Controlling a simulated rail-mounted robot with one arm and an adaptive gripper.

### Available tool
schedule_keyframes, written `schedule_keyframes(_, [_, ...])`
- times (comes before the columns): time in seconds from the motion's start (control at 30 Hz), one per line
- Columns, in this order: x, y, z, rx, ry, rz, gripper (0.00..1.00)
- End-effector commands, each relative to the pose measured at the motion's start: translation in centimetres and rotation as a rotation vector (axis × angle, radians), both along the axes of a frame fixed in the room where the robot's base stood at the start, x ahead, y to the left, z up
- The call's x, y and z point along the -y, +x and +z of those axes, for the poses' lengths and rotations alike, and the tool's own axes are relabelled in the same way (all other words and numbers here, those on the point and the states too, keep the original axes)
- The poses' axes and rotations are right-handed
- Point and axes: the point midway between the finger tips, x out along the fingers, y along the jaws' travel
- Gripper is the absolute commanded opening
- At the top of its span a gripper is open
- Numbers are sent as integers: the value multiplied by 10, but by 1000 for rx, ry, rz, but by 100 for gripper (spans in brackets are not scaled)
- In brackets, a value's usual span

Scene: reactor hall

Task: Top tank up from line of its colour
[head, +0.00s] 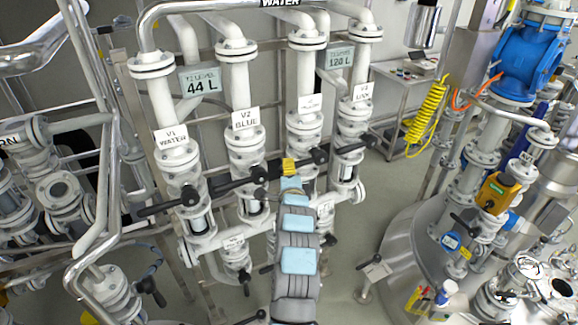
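Four white valve lines stand on the rack. The left is tagged V1 WATER (171,137), the second V2, apparently GLUE (246,118). The third tag (310,104) and the right tag (362,93) are too small to read surely. Black levers, including the V1 lever (165,207) and right lever (352,147), stick out sideways. One display reads 44 L (200,81), another 120 L (340,57). My gripper (288,167) is at the levers between the second and third lines, by a yellow band; its fingers blend with the black parts, so grip is unclear. Tank and liquid colours cannot be told.
Lower valves with black handles (237,255) sit below the rack, close to my arm. A steel vessel (400,255) stands right, with a blue valve (530,62) and yellow actuator (497,192) above. A yellow coiled hose (427,112) hangs behind. Some floor is clear right of my arm.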

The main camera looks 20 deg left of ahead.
Motion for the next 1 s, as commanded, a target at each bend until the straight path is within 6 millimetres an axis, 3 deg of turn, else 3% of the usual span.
schedule_keyframes(0.4, [-12, 27, -4, -1, 0, 0, 51])
schedule_keyframes(0.9, [-14, 32, -7, -2, -1, -1, 51])
schedule_keyframes(0.93, [-14, 32, -7, -1, -1, -1, 45])
schedule_keyframes(1.0, [-14, 32, -7, -1, -1, -1, 25])
